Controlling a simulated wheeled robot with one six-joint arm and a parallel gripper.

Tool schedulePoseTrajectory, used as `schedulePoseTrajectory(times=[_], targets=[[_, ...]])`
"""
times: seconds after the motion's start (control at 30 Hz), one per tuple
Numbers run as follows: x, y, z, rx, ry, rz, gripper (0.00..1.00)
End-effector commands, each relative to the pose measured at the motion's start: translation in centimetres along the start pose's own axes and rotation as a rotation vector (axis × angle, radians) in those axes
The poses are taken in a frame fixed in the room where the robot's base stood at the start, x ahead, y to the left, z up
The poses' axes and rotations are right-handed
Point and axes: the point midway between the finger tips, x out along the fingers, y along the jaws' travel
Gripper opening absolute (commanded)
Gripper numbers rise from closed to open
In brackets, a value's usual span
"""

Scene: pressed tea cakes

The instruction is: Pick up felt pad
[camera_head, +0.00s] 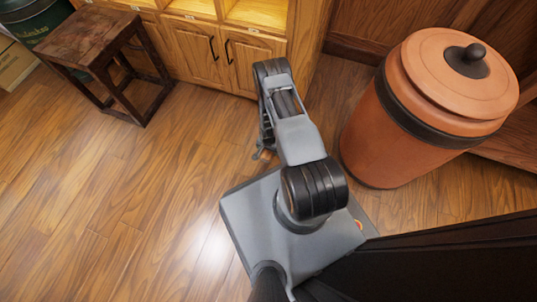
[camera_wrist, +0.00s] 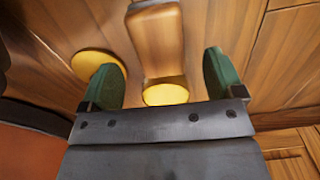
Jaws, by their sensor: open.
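A flat round yellow disc (camera_wrist: 92,63), which looks like the felt pad, lies on the wooden floor in the wrist view. My gripper (camera_wrist: 162,72) is open, with its two green fingers apart. The left finger overlaps the disc's right edge in the picture; I cannot tell whether they touch. Between the fingers is a brown wooden piece (camera_wrist: 158,45) with a yellow round end (camera_wrist: 166,93) near my gripper's palm. The fingers stand apart from its sides. In the head view my arm hides most of the spot, and the disc cannot be made out.
A large terracotta jar (camera_head: 385,140) with a dark band and lid stands right of my arm. A wooden cabinet (camera_head: 195,50) is behind. A dark wooden stool (camera_head: 85,40) stands at the left. The floor (camera_head: 120,200) at left and front is clear.

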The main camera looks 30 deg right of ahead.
Motion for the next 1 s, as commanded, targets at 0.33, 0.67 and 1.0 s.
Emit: schedulePoseTrajectory(times=[0.33,0.67,1.0], targets=[[4.6,0.1,-0.1,0.001,0.000,-0.001,0.87],[4.5,0.1,0.0,0.001,0.000,-0.001,0.78],[4.5,0.1,0.0,0.001,0.000,-0.001,0.45]])
